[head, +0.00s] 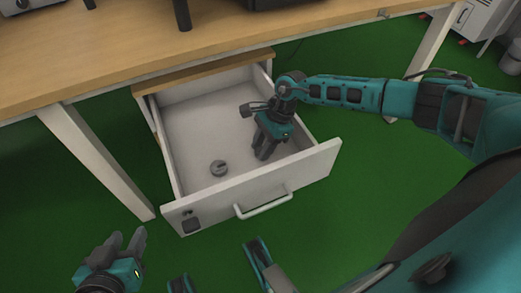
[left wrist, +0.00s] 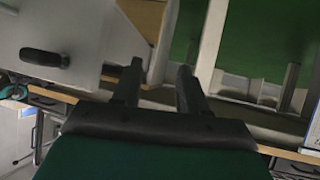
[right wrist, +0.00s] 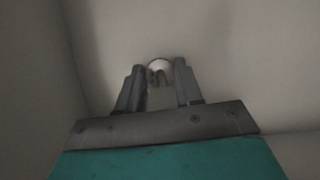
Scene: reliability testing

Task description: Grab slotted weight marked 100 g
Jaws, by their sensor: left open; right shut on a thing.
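An open white drawer (head: 315,165) under the desk holds a small grey slotted weight (head: 218,168) on its floor near the front; its marking is too small to read. My right gripper (head: 265,156) reaches down into the drawer, to the right of that weight. In the right wrist view, my right gripper (right wrist: 160,75) is shut on a small round metal weight (right wrist: 159,66) between its fingertips; no marking on it is legible. The head view hides this held piece behind the fingers. My left gripper (head: 122,243) is open and empty, outside the drawer at the lower left.
The wooden desk top (head: 120,55) overhangs the back of the drawer. The drawer's front wall with its handle (head: 263,206) and its side walls surround my right gripper. A white desk leg (head: 97,160) stands left of the drawer. Green floor lies around.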

